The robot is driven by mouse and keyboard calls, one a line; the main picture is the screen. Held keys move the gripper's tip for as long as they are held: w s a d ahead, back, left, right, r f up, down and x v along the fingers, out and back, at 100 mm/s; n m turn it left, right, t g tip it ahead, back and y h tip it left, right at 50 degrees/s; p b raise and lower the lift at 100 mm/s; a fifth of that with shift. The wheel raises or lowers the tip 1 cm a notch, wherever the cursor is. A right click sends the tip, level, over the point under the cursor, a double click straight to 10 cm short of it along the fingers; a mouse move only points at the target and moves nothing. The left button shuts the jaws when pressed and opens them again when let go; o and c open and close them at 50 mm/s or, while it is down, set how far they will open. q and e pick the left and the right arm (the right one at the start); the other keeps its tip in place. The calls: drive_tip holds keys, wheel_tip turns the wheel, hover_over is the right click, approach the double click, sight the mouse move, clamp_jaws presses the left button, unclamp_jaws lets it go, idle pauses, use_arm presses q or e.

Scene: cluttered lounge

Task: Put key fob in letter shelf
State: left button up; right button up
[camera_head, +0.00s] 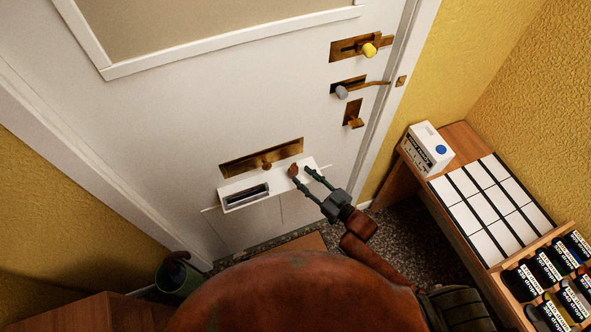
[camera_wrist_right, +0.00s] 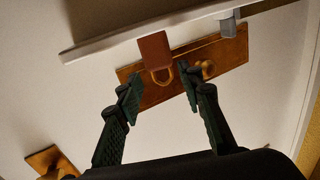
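The key fob (camera_wrist_right: 153,50) is a reddish-brown block with a brass ring in the right wrist view. In the head view, it is the small brown thing (camera_head: 293,170) near the right end of the white shelf on the door. The letter shelf (camera_head: 274,179) is white, below a brass letter plate, with a dark slotted opening at its left. My right gripper (camera_head: 299,177) is open. In the right wrist view its fingertips (camera_wrist_right: 160,88) stand apart on either side of the ring, with no clear contact. Whether the fob rests on the shelf is unclear. My left gripper is out of view.
The brass letter plate (camera_head: 261,157) has a knob. Brass latches (camera_head: 353,47) are on the door's right side. A wooden cabinet (camera_head: 470,133) with a white box (camera_head: 427,148), white panels and dark bottles stands at right. A green bin (camera_head: 181,276) is at lower left.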

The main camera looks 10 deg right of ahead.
drive_tip(key=v, duration=0.6)
drive_tip(key=shift+s+d, duration=0.1)
drive_tip(key=s+d+f+m+g+h, duration=0.1)
drive_tip(key=s+d+f+g+h, duration=0.3)
drive_tip(key=f, duration=0.7)
drive_tip(key=s+d+f+m+t+h, duration=0.15)
drive_tip(key=d+f, duration=0.45)
drive_tip(key=f, duration=0.6)
drive_tip(key=s+d+f+m+g+h, duration=0.1)
drive_tip(key=s+d+f+g+h, duration=0.3)
drive_tip(key=f, duration=0.7)
drive_tip(key=s+d+f+g, duration=0.1)
drive_tip(key=s+d+f, duration=0.3)
drive_tip(key=s+f, duration=0.55)
drive_tip(key=s+f+m+g, duration=0.1)
drive_tip(key=s+f+g, duration=0.2)
drive_tip(key=s, duration=1.1)
drive_tip(key=s+a+f+m+g, duration=0.1)
drive_tip(key=s+f+g, duration=0.3)
drive_tip(key=s+f, duration=0.5)
drive_tip(key=s, duration=0.5)
drive_tip(key=shift+a+f+h, duration=0.25)
drive_tip(key=shift+f+h, duration=0.1)
drive_tip(key=shift+f, duration=0.05)
drive_tip(key=shift+c, duration=0.2)
